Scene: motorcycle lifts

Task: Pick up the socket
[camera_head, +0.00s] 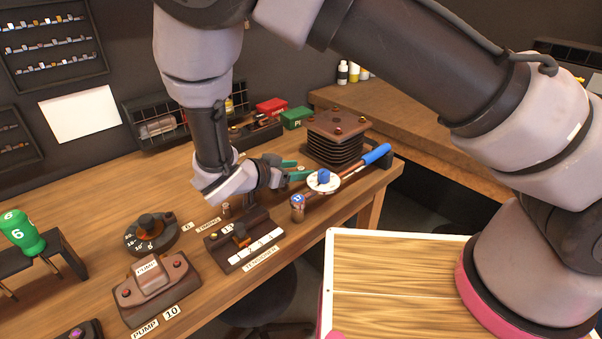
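A small copper-brown socket with a blue marked top (297,208) stands upright near the bench's front edge. A smaller brown cylinder (226,210), possibly another socket, stands further left behind the labelled block. My gripper (296,170) is above and behind the blue-topped socket, with its teal fingers pointing right. The fingers look apart, with nothing visible between them. A wrench with a blue handle (375,154) lies to the right of the socket, with a white dial and blue knob (323,180) on it. The wrench's near end is close to the socket.
A ribbed dark block (335,138) stands behind the wrench. A block with a numbered strip (243,240) is left of the socket, with a round dial (151,233) and pump unit (152,285) beyond. Red (271,107) and green (297,118) boxes are at the back.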

